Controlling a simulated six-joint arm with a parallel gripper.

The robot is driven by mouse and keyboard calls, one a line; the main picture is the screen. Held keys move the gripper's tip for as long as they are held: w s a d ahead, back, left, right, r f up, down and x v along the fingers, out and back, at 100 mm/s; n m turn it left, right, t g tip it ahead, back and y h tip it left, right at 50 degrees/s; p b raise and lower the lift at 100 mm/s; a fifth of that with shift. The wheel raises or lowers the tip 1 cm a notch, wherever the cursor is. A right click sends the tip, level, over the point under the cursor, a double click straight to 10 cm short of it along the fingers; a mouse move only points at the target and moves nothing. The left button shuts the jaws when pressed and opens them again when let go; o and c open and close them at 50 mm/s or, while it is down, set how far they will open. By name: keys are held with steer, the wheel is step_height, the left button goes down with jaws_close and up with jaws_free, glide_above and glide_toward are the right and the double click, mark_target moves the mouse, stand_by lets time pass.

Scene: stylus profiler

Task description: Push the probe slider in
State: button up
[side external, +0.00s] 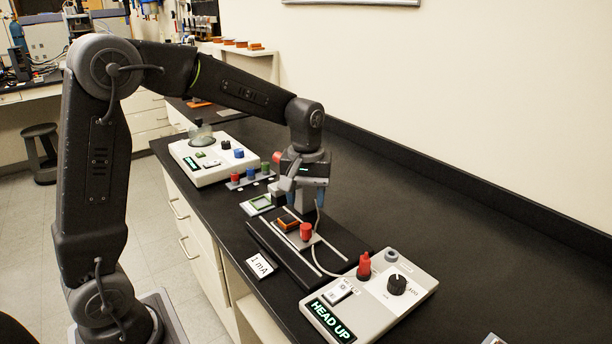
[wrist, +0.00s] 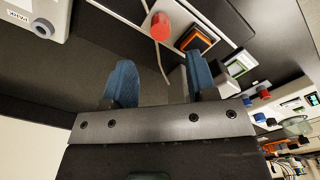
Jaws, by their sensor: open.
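The stage (side external: 270,243) is a dark block with light rails on the bench. On it sits a light slider plate (side external: 318,240) with a red knob (side external: 306,231) and an orange-and-black block (side external: 288,223). In the wrist view the red knob (wrist: 161,26) and the orange-and-black block (wrist: 196,40) lie beyond the fingers. My gripper (side external: 300,190) is above the far part of the stage. Its blue fingers (wrist: 160,75) are apart with nothing between them, and it appears clear of the slider. Which part is the probe slider is not labelled.
A control box (side external: 415,290) reading "HEAD UP" stands in front of the stage, with a thin cable (side external: 322,264) running to the slider area. Another white instrument (side external: 205,172) stands behind.

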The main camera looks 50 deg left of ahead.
mark_target(306, 226)
step_height(306, 226, up, 5)
steer(key=shift+r, duration=0.2)
stand_by(0.3)
steer(key=w+d+m+g+y, duration=0.3)
steer(key=w+d+m, duration=0.1)
steer(key=m, duration=1.4)
steer(key=x, duration=1.4)
steer(key=shift+s+a+f, duration=0.2)
steer(key=shift+f, duration=0.05)
jaws_close()
